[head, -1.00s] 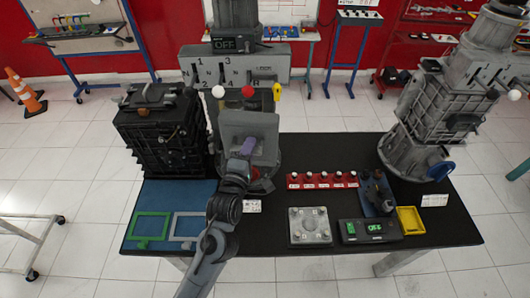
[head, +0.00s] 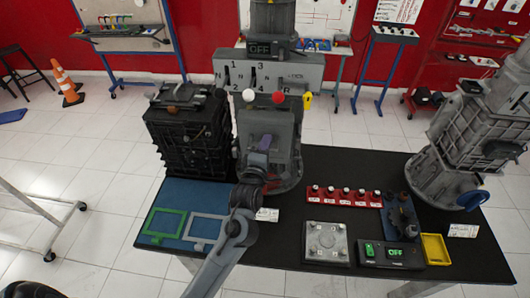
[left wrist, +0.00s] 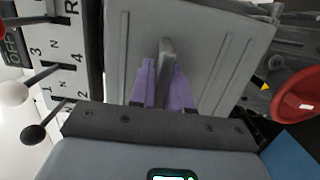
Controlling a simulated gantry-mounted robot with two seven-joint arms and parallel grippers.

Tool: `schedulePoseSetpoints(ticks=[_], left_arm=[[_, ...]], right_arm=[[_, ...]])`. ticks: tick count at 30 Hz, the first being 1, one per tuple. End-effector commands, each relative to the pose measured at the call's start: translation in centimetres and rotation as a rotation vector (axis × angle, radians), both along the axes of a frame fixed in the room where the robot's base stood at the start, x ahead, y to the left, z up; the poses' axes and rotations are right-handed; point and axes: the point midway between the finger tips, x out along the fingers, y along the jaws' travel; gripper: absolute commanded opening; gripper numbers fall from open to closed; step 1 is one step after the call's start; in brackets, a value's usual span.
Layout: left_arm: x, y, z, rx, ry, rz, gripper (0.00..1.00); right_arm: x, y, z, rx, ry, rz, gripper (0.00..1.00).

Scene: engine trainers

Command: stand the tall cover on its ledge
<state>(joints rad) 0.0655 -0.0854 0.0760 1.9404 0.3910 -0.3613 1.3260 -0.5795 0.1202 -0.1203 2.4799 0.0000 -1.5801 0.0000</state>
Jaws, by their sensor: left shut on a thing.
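The tall cover (head: 285,130) is a grey panel in front of the grey gear unit (head: 292,72). My left gripper (head: 258,152) is shut on its grey handle; in the left wrist view the purple fingers (left wrist: 166,85) pinch the handle from both sides. The ribbed face of the cover (left wrist: 215,60) fills the middle of that view. I cannot tell whether the cover touches the unit behind it. The ledge is not clearly seen; the cover and my arm hide part of the unit's lower front. My right gripper is not in view.
A black engine block (head: 188,135) stands left of the unit. A blue mat (head: 152,212) holds a green frame and a grey frame. Red switches (head: 345,197), a grey plate (head: 327,243) and a yellow tray (head: 435,249) lie to the right. Shift levers (left wrist: 35,135) project close by.

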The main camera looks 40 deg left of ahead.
Motion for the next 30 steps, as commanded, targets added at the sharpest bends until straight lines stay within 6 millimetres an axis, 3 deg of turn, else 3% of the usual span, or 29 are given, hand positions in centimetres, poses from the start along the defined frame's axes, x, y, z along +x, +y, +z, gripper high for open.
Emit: schedulePoseSetpoints(ticks=[15,30], left_arm=[[3.1,2.1,0.4,0.004,-0.008,0.000,0.00],[3.7,2.5,0.4,0.002,-0.007,0.000,0.00]], right_arm=[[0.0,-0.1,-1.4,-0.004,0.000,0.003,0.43],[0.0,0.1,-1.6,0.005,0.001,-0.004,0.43]])
